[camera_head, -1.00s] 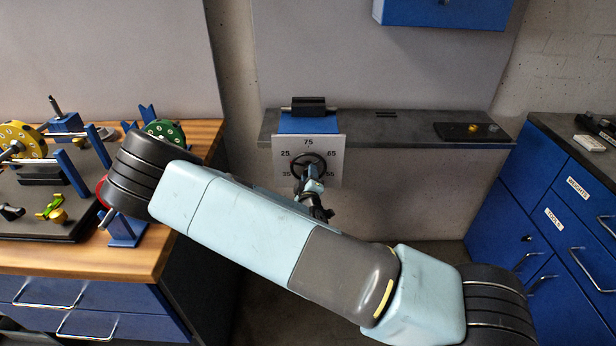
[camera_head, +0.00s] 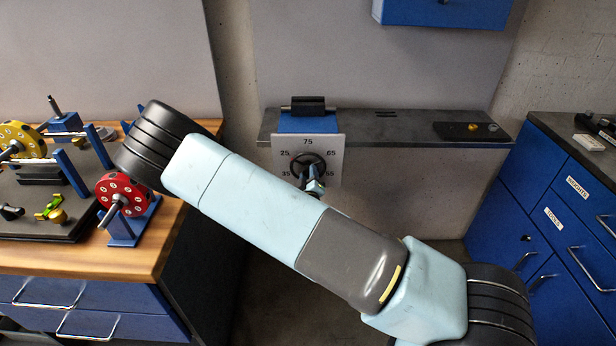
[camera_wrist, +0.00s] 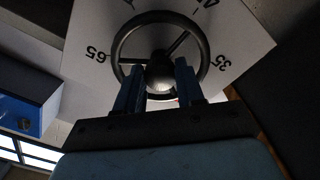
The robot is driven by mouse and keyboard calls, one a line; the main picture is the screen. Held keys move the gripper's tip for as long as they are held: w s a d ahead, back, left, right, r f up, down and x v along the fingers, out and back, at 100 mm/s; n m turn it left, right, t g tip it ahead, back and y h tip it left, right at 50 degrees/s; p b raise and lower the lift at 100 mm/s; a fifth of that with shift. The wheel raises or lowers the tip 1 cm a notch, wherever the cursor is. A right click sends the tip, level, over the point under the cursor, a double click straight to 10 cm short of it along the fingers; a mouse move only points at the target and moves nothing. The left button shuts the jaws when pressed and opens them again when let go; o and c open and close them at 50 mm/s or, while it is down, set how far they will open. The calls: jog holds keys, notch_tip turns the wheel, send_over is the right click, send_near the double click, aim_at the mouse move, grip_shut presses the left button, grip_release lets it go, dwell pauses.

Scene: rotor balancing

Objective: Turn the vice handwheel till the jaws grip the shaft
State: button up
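The vice handwheel (camera_head: 308,165) is a dark ring with spokes in front of a white numbered dial plate (camera_head: 334,150). It fills the upper middle of the wrist view (camera_wrist: 117,48). Above the plate is the blue vice body (camera_head: 308,125) with a dark block (camera_head: 308,104) on top. A thin rod end (camera_head: 285,109), seemingly the shaft, shows beside the block; whether the jaws touch it cannot be told. My gripper (camera_wrist: 159,68) is at the wheel, its two blue fingers apart, one on each side of the hub. Contact is unclear. My forearm partly hides the gripper in the head view.
A grey ledge (camera_head: 400,128) carries the vice and a dark tray (camera_head: 466,131). A wooden bench (camera_head: 75,258) at left holds a red rotor (camera_head: 123,190) and a yellow rotor (camera_head: 20,138), close to my elbow. Blue cabinets (camera_head: 560,200) stand at right.

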jog(key=o, duration=0.4)
jog(key=shift+o, duration=0.2)
jog(key=s, duration=1.3)
jog(key=shift+s+a, duration=0.25)
jog(key=shift+s, duration=0.1)
jog(key=shift+f, duration=0.1)
